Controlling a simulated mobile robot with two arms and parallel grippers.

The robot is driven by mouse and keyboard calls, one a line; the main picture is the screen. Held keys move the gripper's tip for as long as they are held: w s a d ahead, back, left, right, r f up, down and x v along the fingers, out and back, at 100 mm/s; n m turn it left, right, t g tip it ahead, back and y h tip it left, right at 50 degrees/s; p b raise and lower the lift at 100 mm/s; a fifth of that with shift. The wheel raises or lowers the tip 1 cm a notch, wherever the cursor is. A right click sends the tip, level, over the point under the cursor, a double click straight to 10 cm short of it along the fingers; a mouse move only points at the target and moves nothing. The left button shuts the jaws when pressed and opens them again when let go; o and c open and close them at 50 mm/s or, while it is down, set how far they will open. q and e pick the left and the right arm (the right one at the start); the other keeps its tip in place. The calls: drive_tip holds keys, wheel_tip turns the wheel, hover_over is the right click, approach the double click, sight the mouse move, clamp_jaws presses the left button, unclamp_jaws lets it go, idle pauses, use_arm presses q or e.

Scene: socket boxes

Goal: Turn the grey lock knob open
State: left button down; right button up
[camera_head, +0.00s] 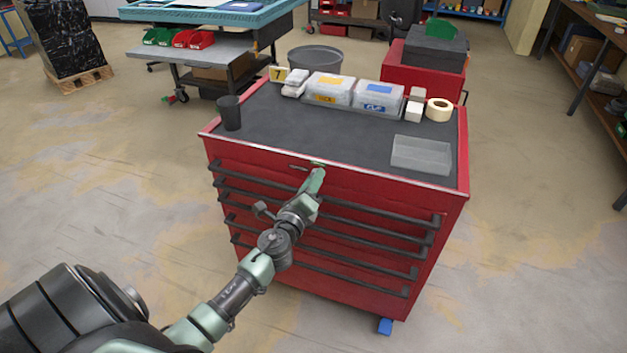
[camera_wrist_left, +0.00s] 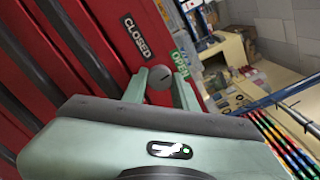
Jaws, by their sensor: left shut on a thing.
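The grey lock knob (camera_wrist_left: 160,79) shows in the left wrist view as a round knob with a short dark mark, on the front of the red tool cabinet (camera_head: 330,172). My left gripper (camera_head: 318,177) reaches the cabinet front just under its top edge. In the left wrist view its two pale green fingers (camera_wrist_left: 160,88) are shut on the knob, one on each side. A black CLOSED label (camera_wrist_left: 137,37) and a green OPEN label (camera_wrist_left: 180,64) are beside the knob. In the head view the gripper hides the knob. My right gripper is out of view.
Several dark drawer handles (camera_head: 345,237) run across the cabinet below the lock. The top holds a dark cup (camera_head: 229,113), two lidded clear boxes (camera_head: 378,96), a tape roll (camera_head: 439,109) and a clear tray (camera_head: 421,155). Open floor lies on both sides.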

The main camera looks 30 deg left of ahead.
use_arm(q)
drive_tip(key=shift+f+m, duration=0.1)
drive_tip(key=shift+m, duration=0.5)
drive_tip(key=c, duration=1.4)
unclamp_jaws()
drive_tip(key=v, duration=0.8)
drive_tip(key=shift+a+b, duration=0.1)
drive_tip(key=shift+b, duration=0.3)
drive_tip(key=shift+w, duration=0.1)
